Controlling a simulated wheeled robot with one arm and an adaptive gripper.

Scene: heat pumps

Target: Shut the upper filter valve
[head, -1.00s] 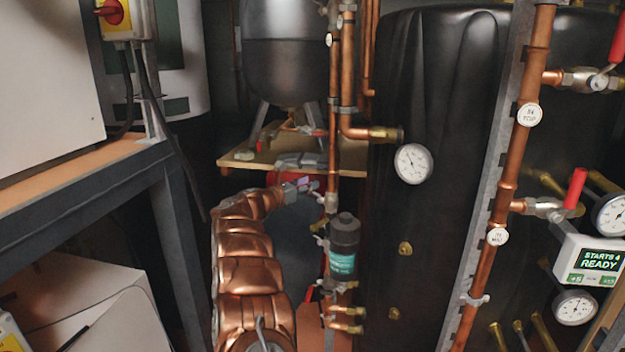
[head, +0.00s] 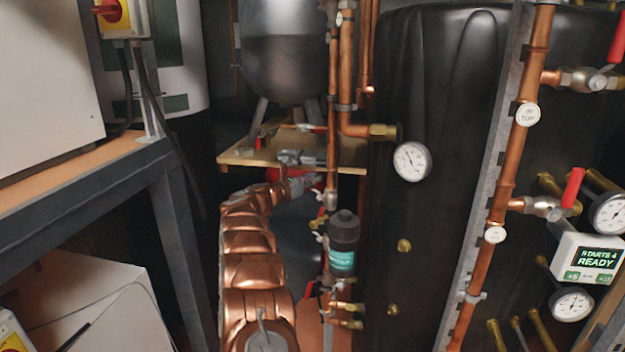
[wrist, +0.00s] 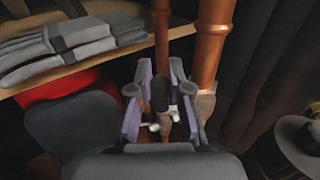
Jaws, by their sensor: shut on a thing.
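The filter (head: 343,231) is a dark cylinder with a teal label on the copper pipe, left of the big black tank. The upper filter valve (head: 320,222) sits on the pipework just above and left of it, small in the head view. My gripper (head: 312,184) reaches the pipe from the left, above the filter. In the wrist view my gripper (wrist: 159,92) has its purple-padded fingers on both sides of the valve (wrist: 160,128), with pale lever pieces between them. It is shut on the valve; the exact contact is partly hidden.
A wooden shelf (head: 243,157) with grey parts lies behind my gripper. A copper pipe (wrist: 212,45) stands close on the right in the wrist view. The black tank (head: 440,110) and a dial gauge (head: 411,161) are to the right. A metal bench frame (head: 180,240) stands left.

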